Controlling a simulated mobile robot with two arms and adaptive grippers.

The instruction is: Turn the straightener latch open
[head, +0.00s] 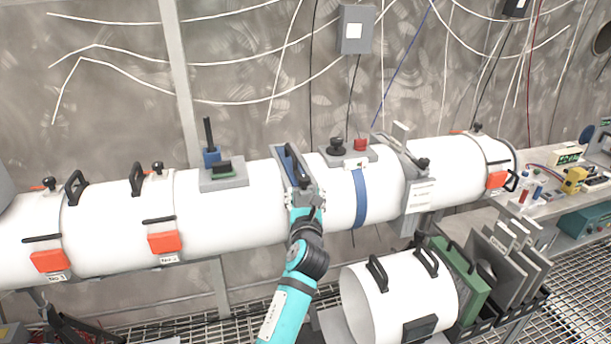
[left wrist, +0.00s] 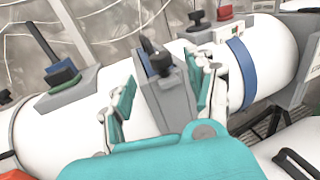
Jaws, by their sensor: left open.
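A grey upright housing with a blue insert (head: 283,160) sits across the white tube, and I take it to be the straightener. Its dark latch-like part (head: 291,157) is on top, and it also shows as a black knob (left wrist: 161,64) in the left wrist view. My left gripper (head: 304,197) is at the front of this housing. In the left wrist view my left gripper (left wrist: 166,88) is open, with one finger on each side of the grey housing (left wrist: 166,100). I cannot tell whether the fingers touch it. My right gripper is not in view.
A black knob and red button (head: 361,144) sit right, beside a blue band (head: 360,198). A loose white tube section (head: 400,300) and a rack of panels (head: 460,268) stand at front right.

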